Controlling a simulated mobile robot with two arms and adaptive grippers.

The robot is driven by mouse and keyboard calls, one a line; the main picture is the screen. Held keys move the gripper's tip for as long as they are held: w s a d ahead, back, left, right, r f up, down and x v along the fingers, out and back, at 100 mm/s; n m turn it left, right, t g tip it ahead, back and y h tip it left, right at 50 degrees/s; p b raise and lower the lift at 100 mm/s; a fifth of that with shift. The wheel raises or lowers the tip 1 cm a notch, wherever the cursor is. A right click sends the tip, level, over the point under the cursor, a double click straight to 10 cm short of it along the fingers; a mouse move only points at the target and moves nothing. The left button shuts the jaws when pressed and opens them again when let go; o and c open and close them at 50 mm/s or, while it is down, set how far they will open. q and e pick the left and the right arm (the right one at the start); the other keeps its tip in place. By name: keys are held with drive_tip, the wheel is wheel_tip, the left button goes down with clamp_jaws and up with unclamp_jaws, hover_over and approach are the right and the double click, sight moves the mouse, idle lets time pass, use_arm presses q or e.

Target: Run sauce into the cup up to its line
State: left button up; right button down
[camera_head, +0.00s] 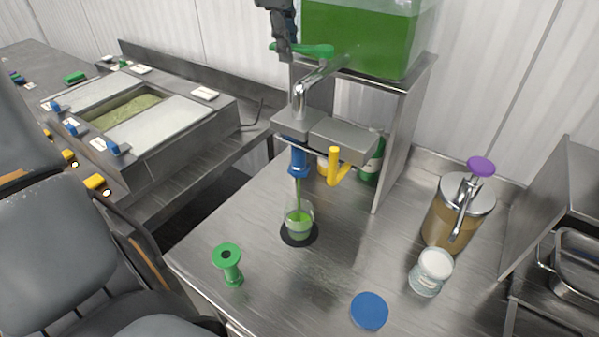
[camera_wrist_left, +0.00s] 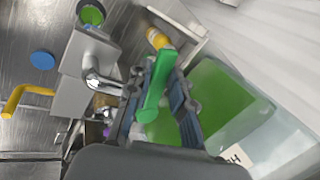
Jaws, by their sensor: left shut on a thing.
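A clear cup (camera_head: 299,219) stands on a round black mat (camera_head: 284,238) under the blue nozzle (camera_head: 297,160) of a dispenser. A thin green sauce stream (camera_head: 299,193) runs from the nozzle into it, and green sauce lies in its lower part. I cannot make out its line. My left gripper (camera_head: 283,46) is shut on the green tap lever (camera_head: 316,50), above the metal spout. The wrist view shows the lever (camera_wrist_left: 153,88) between the fingers of my left gripper (camera_wrist_left: 158,80). A tank of green sauce (camera_head: 362,38) stands above. My right gripper is in neither view.
A yellow handle (camera_head: 335,167) sticks out beside the nozzle. A green spool-like item (camera_head: 228,264), a blue disc (camera_head: 369,311), a white-lidded jar (camera_head: 431,272) and a brown pump jar (camera_head: 449,222) stand on the steel table. The table front is mostly clear.

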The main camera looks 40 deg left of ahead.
use_arm(q)
drive_tip(key=shift+r, duration=0.1)
drive_tip(key=shift+w+a+m+h+p, duration=0.2)
drive_tip(key=shift+w+m, duration=0.15)
drive_tip(key=shift+m, duration=0.2)
drive_tip(key=shift+w+a+m+h+p, duration=0.1)
drive_tip(key=shift+w+m+h+p, duration=0.15)
drive_tip(key=shift+m, duration=0.3)
drive_tip(key=shift+w+a+m+t+h+p, duration=0.15)
drive_tip(key=shift+w+m+t+h+p, duration=0.3)
drive_tip(key=shift+m, duration=0.65)
drive_tip(key=o, duration=0.8)
drive_tip(key=shift+w, duration=0.1)
drive_tip(key=shift+o, duration=0.8)
drive_tip(key=shift+w, duration=0.1)
wheel_tip(320, 180, up, 7)
drive_tip(key=p, duration=0.4)
